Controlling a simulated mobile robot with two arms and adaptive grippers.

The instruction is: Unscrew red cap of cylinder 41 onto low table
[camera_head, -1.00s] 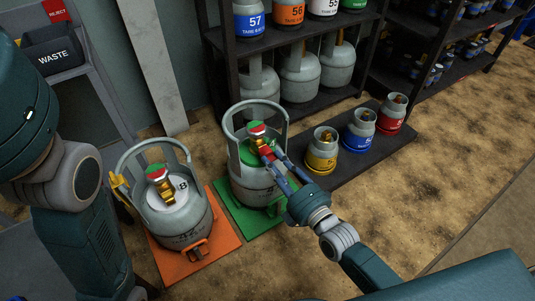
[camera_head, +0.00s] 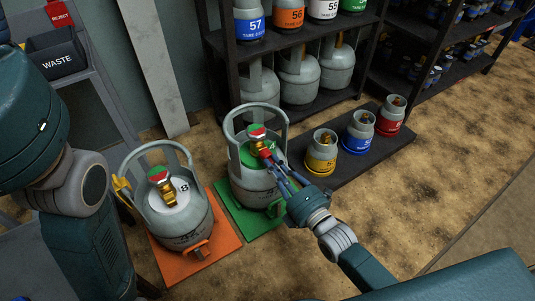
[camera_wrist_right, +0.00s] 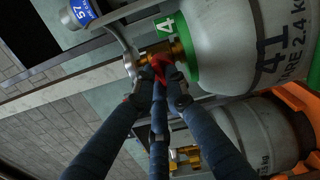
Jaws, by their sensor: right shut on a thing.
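Cylinder 41 (camera_head: 247,185) is a grey gas cylinder with a green top and a ring handle, upright on a green mat (camera_head: 239,220). Its number shows in the right wrist view (camera_wrist_right: 272,50). A brass valve (camera_wrist_right: 160,48) with a small red cap (camera_wrist_right: 161,64) is on its side. My right gripper (camera_head: 268,156) is shut on the red cap at the valve outlet; its fingers hide part of the cap. A low dark table (camera_head: 385,149) stands right of the cylinder. My left arm is at the left edge, with its gripper out of view.
A second grey cylinder (camera_head: 182,217) stands on an orange mat (camera_head: 228,237) to the left. Yellow (camera_head: 320,160), blue (camera_head: 358,140) and red (camera_head: 391,124) small cylinders stand on the low table. Shelves (camera_head: 300,110) are behind. A waste bin (camera_head: 52,53) is at upper left.

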